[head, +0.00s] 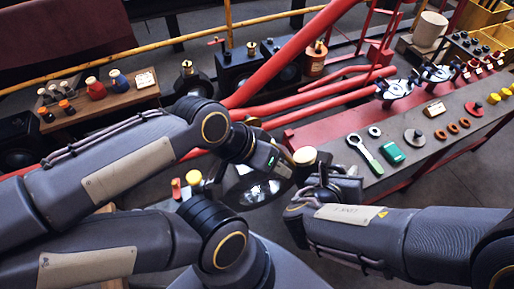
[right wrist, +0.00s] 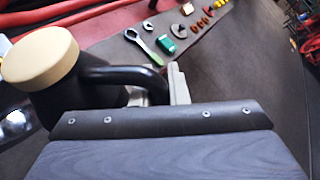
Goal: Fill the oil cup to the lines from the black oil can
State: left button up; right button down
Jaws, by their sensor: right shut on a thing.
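A black can with a cream lid and a black loop handle (right wrist: 55,75) stands upright at the left of the right wrist view. In the head view its cream lid (head: 305,155) shows between my grippers; its body is mostly hidden. My right gripper (head: 325,183) is shut on the can's handle, and its fingers (right wrist: 178,85) show beside the handle in the right wrist view.
Red pipes (head: 310,95) run across behind my arms. A grey bench (head: 390,180) at the right holds a green-handled wrench (head: 365,153), a green block (head: 392,152) and rings. A wooden rack of bottles (head: 100,105) is at the left. A shiny round dark thing (head: 255,192) lies below my left gripper.

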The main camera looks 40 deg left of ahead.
jog(key=shift+a+r+h+p, duration=0.15)
jog(key=shift+r+h+p, duration=0.15)
jog(key=shift+r+p, duration=0.3)
dwell(2.8)
jog(key=f+m+y+b, duration=0.1)
jog(key=f+b, duration=0.2)
jog(key=b, duration=0.3)
jog(key=f+m+y+b, duration=0.1)
jog(key=f+b, duration=0.3)
jog(key=b, duration=0.3)
jog(key=f+m+y+b, duration=0.1)
jog(key=f+b, duration=0.2)
jog(key=b, duration=0.3)
jog(key=shift+a+f+m+y+b, duration=0.2)
jog(key=shift+m+y+b, duration=0.1)
jog(key=shift+m+b, duration=0.1)
jog(key=shift+r, duration=0.2)
